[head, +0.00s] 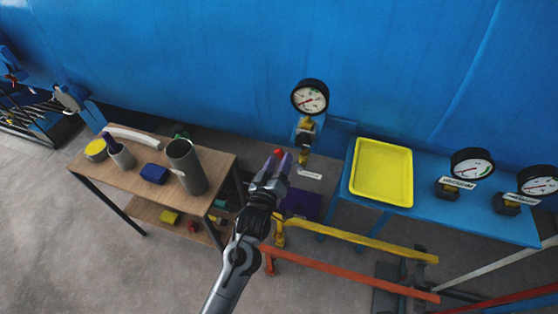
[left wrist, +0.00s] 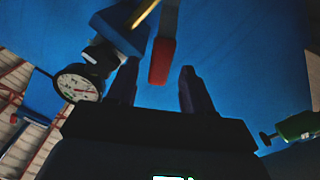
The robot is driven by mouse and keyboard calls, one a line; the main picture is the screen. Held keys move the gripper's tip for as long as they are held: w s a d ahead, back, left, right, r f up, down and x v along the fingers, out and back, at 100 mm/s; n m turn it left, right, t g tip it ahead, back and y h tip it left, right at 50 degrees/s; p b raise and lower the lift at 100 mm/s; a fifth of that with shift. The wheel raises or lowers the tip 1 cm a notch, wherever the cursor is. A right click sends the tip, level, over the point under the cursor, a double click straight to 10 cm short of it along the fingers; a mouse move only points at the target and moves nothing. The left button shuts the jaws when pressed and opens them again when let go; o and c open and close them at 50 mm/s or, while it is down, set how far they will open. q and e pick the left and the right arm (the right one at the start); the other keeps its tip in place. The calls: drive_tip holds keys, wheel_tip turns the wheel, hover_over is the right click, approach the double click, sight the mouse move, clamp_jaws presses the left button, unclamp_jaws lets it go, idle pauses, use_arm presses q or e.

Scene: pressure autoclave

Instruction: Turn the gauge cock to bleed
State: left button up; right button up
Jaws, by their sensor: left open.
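The gauge cock (head: 305,130) is a brass fitting below a round white-faced gauge (head: 310,97) on the blue vessel. The gauge also shows in the left wrist view (left wrist: 78,84). The cock's red handle tip (head: 278,152) shows just at my left gripper (head: 272,168). In the left wrist view the red handle (left wrist: 162,60) lies between the lines of the two open fingers (left wrist: 158,92), at or just beyond their tips. I cannot tell whether they touch it. A small white label (head: 310,175) sits below the cock. My right gripper is not in view.
A wooden table (head: 215,160) with a grey cylinder (head: 187,166) and a blue block (head: 154,173) stands left. A blue bench (head: 430,215) at right bears a yellow tray (head: 381,170) and two more gauges (head: 472,164). Yellow and orange rails (head: 350,273) run below.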

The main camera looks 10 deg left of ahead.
use_arm(q)
drive_tip(key=s+a+p, duration=0.1)
drive_tip(key=s+a, duration=0.1)
drive_tip(key=s, duration=0.8)
drive_tip(key=shift+c, duration=0.5)
